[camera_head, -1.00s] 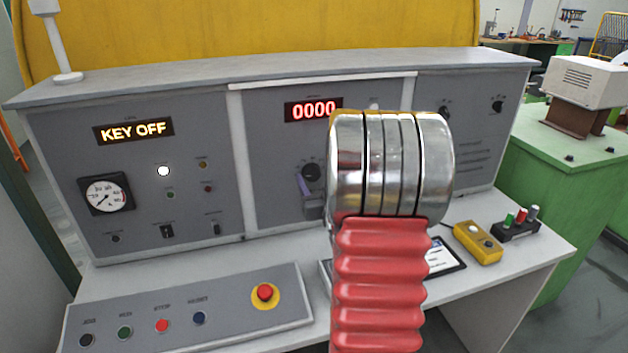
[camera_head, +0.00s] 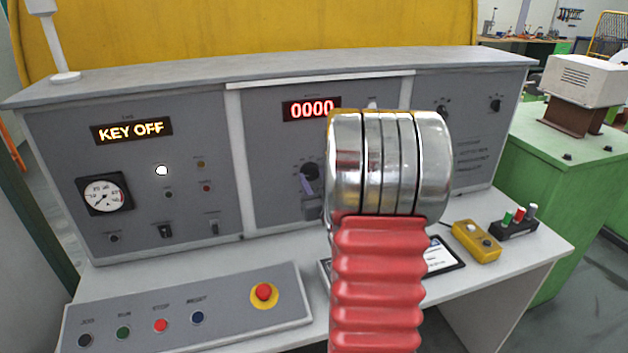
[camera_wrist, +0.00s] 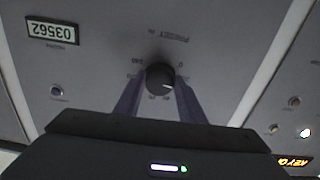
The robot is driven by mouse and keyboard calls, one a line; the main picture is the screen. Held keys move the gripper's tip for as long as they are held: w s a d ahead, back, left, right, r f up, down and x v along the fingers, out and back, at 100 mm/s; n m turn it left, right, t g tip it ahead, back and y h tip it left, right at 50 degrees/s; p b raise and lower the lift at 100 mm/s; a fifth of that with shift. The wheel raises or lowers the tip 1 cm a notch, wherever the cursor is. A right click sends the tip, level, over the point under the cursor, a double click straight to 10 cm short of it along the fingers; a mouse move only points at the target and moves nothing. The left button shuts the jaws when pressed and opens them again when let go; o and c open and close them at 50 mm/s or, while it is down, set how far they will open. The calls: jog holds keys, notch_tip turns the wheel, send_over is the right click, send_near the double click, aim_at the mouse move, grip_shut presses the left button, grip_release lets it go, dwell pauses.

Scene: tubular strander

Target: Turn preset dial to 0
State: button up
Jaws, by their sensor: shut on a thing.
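The preset dial (camera_wrist: 160,76) is a small dark round knob on the grey panel, with tiny scale marks around it. A short pale mark on it points to the lower right in the wrist view. My gripper (camera_wrist: 160,84) has its two purple fingers either side of the knob, shut on it. In the head view the dial (camera_head: 309,171) shows just left of my arm, with one purple finger (camera_head: 306,185) against it. My arm's metal wrist hides the panel to the right of it. The scale figures are too small to read surely.
A red display (camera_head: 312,109) above reads 0000, and an amber display (camera_head: 131,130) reads KEY OFF. A gauge (camera_head: 104,194) and switches lie left. A button box with a red emergency stop (camera_head: 264,292) and a yellow pendant (camera_head: 477,242) lie on the desk.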

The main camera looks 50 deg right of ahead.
jog(key=n, duration=0.5)
jog(key=shift+s, duration=0.1)
jog(key=n, duration=0.5)
jog(key=shift+f, duration=0.1)
dwell(0.5)
jog(key=o, duration=1)
jog(key=shift+o, duration=0.2)
